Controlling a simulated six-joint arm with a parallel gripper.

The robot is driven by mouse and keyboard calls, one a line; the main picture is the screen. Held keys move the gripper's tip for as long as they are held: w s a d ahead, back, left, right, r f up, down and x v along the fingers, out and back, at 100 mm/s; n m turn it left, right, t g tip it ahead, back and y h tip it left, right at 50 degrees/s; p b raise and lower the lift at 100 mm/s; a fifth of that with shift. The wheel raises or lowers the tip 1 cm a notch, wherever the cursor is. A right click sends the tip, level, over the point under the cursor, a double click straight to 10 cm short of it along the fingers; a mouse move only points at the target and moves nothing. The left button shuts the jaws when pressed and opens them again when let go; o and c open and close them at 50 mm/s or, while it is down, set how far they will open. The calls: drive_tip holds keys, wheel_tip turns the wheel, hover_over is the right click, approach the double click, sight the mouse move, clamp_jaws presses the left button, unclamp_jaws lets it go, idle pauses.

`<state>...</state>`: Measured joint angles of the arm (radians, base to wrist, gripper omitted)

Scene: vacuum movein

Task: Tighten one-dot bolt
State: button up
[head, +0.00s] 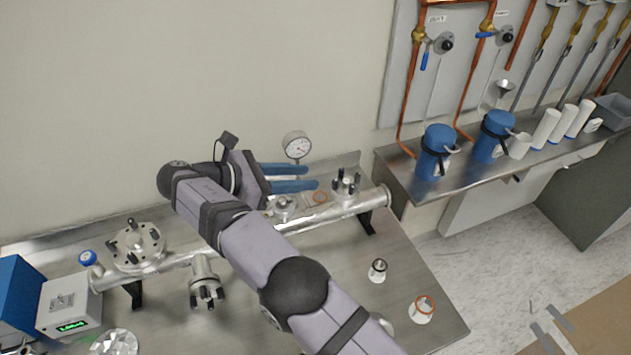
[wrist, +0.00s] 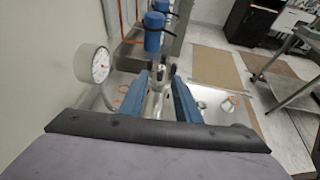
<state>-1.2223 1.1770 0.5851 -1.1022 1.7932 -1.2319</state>
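My gripper (head: 308,177) is open, with its two blue fingers apart and pointing right above the metal pipe. In the wrist view the fingers (wrist: 160,84) stand on either side of the pipe and a bolted port (wrist: 158,78), and nothing is visibly held. A port with dark upright bolts (head: 346,186) stands just right of the fingertips. A larger bolted flange (head: 136,246) sits at the left end of the pipe, and a third bolted port (head: 205,285) points towards the front. Dot marks are too small to read, so I cannot tell which bolt has one dot.
A round gauge (head: 297,146) stands behind the gripper, close to it. An orange ring (head: 320,198) lies by the pipe. Small metal fittings (head: 378,270) and (head: 422,309) stand on the steel table. A control box (head: 70,302) is at left. A bench (head: 470,172) with blue flasks stands at right.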

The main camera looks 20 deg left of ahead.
drive_tip(key=s+d+r+n+t+p, duration=0.15)
drive_tip(key=d+r, duration=0.35)
drive_tip(key=r, duration=0.7)
drive_tip(key=n+t+y, duration=0.1)
drive_tip(key=n+y, duration=0.4)
drive_tip(key=y, duration=0.1)
approach(334, 183)
drive_tip(key=shift+w, duration=0.55)
drive_tip(key=shift+t, duration=0.25)
drive_tip(key=shift+f+p+x, duration=0.15)
drive_tip(key=shift+p+x, duration=0.5)
drive_tip(key=shift+x, duration=1.3)
drive_tip(key=shift+f+p+x, duration=0.2)
drive_tip(key=shift+p+x, duration=0.45)
drive_tip(key=shift+x, duration=1.25)
drive_tip(key=shift+s, duration=0.2)
drive_tip(key=shift+c, duration=0.6)
clamp_jaws()
